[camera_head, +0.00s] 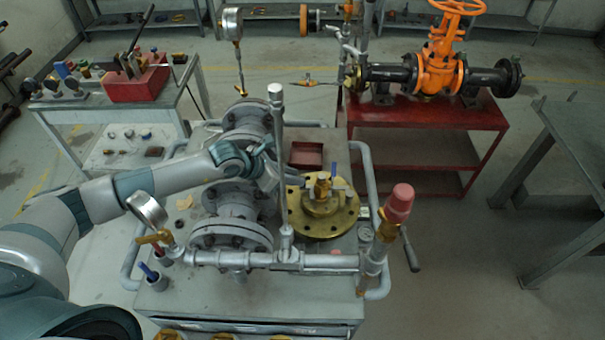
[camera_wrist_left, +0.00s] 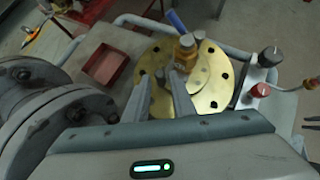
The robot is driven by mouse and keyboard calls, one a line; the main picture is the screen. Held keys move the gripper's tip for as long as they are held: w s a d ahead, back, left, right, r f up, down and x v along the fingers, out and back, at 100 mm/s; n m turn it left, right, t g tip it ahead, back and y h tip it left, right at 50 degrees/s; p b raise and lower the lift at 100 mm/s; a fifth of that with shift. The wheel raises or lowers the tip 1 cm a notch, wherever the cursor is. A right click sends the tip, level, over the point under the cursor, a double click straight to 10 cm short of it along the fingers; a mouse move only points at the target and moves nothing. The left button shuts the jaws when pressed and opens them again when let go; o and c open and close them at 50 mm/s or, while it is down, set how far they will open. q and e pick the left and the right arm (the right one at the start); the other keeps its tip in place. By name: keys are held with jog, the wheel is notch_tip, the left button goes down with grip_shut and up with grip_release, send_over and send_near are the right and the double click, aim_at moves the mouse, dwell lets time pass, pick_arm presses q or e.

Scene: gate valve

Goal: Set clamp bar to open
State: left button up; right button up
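The round brass flange (camera_head: 335,222) lies on the grey cart top, with a brass fitting (camera_head: 322,186) and a blue-tipped handle (camera_head: 334,169) at its middle. In the left wrist view, the flange (camera_wrist_left: 219,92), fitting (camera_wrist_left: 187,46) and blue handle (camera_wrist_left: 176,20) are beyond my gripper. I cannot tell for sure which part is the clamp bar. My left gripper (camera_head: 285,190) is just left of the fitting, partly hidden by an upright pipe. In the wrist view, its two fingers (camera_wrist_left: 158,75) are apart over the flange, with nothing clearly held. My right gripper is not in view.
An upright pipe (camera_head: 282,150) stands in front of my left gripper. Grey flanged piping (camera_head: 232,237) is to the left, and a red-capped pipe (camera_head: 399,200) to the right. A red tray (camera_head: 306,155) sits behind the flange. An orange valve (camera_head: 440,70) stands on a red table.

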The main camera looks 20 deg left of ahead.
pick_arm(q)
jog(key=shift+p+x, duration=0.65)
jog(key=shift+x, duration=1.7)
grip_shut()
